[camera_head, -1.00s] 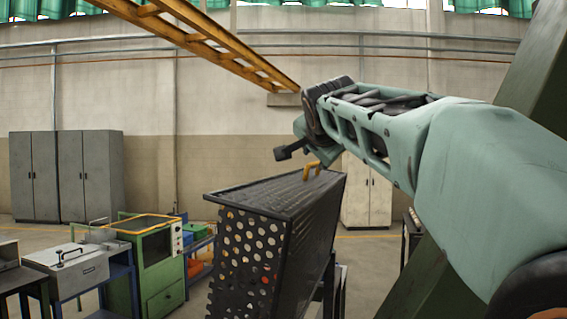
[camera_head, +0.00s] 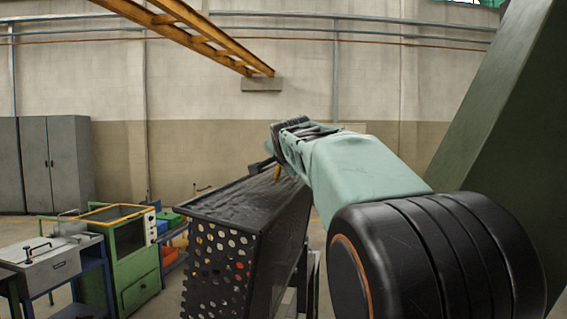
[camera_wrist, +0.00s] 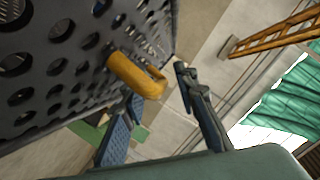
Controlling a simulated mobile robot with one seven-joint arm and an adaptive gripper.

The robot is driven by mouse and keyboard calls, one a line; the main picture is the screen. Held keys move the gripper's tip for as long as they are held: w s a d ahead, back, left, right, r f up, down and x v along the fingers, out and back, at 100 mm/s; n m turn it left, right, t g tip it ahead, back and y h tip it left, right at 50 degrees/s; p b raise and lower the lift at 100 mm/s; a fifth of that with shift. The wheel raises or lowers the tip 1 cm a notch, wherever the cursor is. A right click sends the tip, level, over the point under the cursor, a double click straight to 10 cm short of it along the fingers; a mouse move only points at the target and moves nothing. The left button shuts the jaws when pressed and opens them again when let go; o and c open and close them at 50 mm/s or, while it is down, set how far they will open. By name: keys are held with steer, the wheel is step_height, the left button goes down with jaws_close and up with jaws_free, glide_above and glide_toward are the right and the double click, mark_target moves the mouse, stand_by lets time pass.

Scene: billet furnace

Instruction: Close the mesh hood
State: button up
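The mesh hood (camera_head: 222,262) is a black box with round holes in its front face, in the lower middle of the head view. Its long upper face slopes. Its yellow handle (camera_head: 277,173) is at the upper right, partly covered by my arm. In the wrist view the perforated hood (camera_wrist: 60,75) fills the upper left, and the handle (camera_wrist: 135,76) sticks out from it. My gripper (camera_wrist: 158,88) is open, with one finger on each side of the handle's line. I cannot tell whether either finger touches it. In the head view my arm hides most of the gripper.
A green machine cabinet (camera_head: 128,262) and a grey lidded box (camera_head: 52,258) on a blue stand are to the left. Grey lockers (camera_head: 50,165) stand by the back wall. A dark green slanted beam (camera_head: 490,130) is close on the right. A yellow overhead rail (camera_head: 215,42) hangs above.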

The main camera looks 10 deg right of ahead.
steer(key=shift+c, duration=0.5)
jaws_close()
steer(key=shift+a, duration=0.15)
